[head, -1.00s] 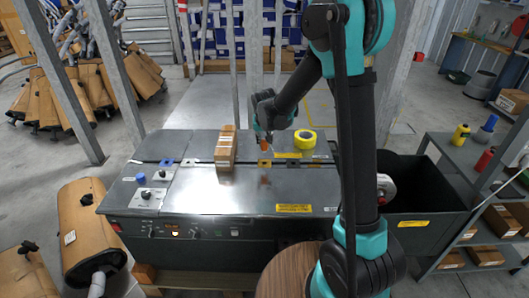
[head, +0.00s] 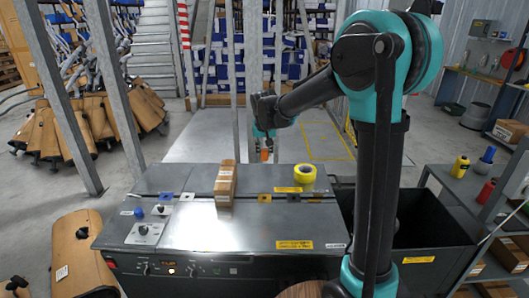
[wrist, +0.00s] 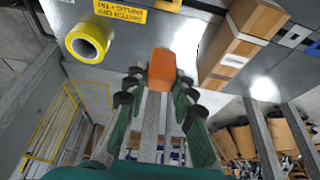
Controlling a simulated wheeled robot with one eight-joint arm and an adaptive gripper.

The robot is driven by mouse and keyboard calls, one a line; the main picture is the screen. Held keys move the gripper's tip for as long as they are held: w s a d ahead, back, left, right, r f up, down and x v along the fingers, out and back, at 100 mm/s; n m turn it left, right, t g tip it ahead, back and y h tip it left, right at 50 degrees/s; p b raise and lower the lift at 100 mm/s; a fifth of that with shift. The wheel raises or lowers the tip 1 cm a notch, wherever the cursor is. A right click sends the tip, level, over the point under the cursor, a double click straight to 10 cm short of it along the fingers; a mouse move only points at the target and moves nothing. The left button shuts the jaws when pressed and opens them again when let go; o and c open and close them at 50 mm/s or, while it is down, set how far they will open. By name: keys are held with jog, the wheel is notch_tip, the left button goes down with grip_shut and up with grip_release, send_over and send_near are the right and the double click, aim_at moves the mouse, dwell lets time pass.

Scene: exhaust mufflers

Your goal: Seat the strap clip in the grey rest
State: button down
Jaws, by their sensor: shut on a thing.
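An orange block, which I take to be the strap clip (head: 264,155), is held between my gripper's fingers (head: 264,139). In the wrist view the clip (wrist: 163,69) stands at the fingertips (wrist: 157,85), its lower part between them. In the head view it shows just beyond the far edge of the grey machine top (head: 255,222), apparently above it. Small coloured square pieces lie along the slot across the top: a blue one (head: 166,196) and a tan one (head: 264,198). In the wrist view a pale grey square piece (wrist: 293,36) shows beside the box; I cannot tell whether it is the grey rest.
A tall brown carton (head: 225,184) stands on the machine top, left of my gripper. A yellow tape roll (head: 305,174) lies right of it. A dark open bin (head: 430,222) adjoins the machine's right side. Grey posts (head: 254,80) rise behind.

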jog(key=d+f, duration=0.7)
jog(key=d, duration=0.3)
jog(key=d+f, duration=0.7)
jog(key=d, duration=0.3)
jog(key=shift+s+d+f, duration=0.15)
jog(key=shift+s+f, duration=0.05)
jog(key=shift+f, duration=0.2)
